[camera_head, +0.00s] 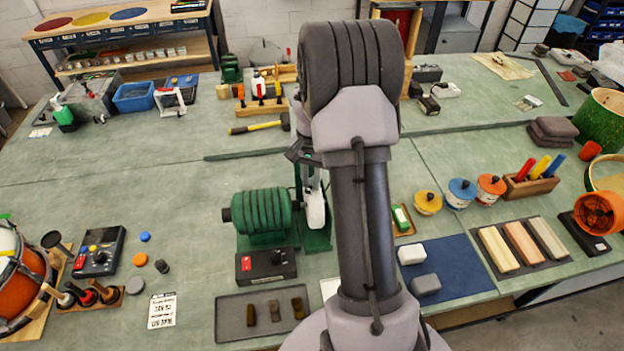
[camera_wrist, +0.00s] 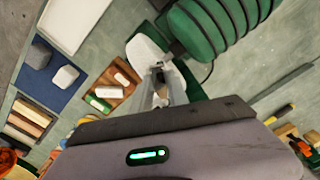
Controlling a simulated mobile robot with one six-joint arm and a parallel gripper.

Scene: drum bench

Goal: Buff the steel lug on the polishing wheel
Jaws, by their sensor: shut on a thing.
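The white polishing wheel (camera_head: 316,212) is on the right end of the green ribbed motor (camera_head: 265,213) in the middle of the bench. In the wrist view the wheel (camera_wrist: 146,54) shows just beyond my fingertips, with the motor (camera_wrist: 215,28) to its right. My gripper (camera_wrist: 160,88) is shut on a small grey piece, the steel lug (camera_wrist: 159,74), mostly hidden between the fingers. The lug is at the wheel's edge; I cannot tell whether they touch. In the head view my arm hides part of this area.
A switch box (camera_head: 266,264) stands in front of the motor. A grey tray (camera_head: 232,326) with small bars lies nearer. To the right are a small wooden tray (camera_wrist: 118,96) and a blue mat (camera_head: 458,268) with blocks. Bare bench lies left of the motor.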

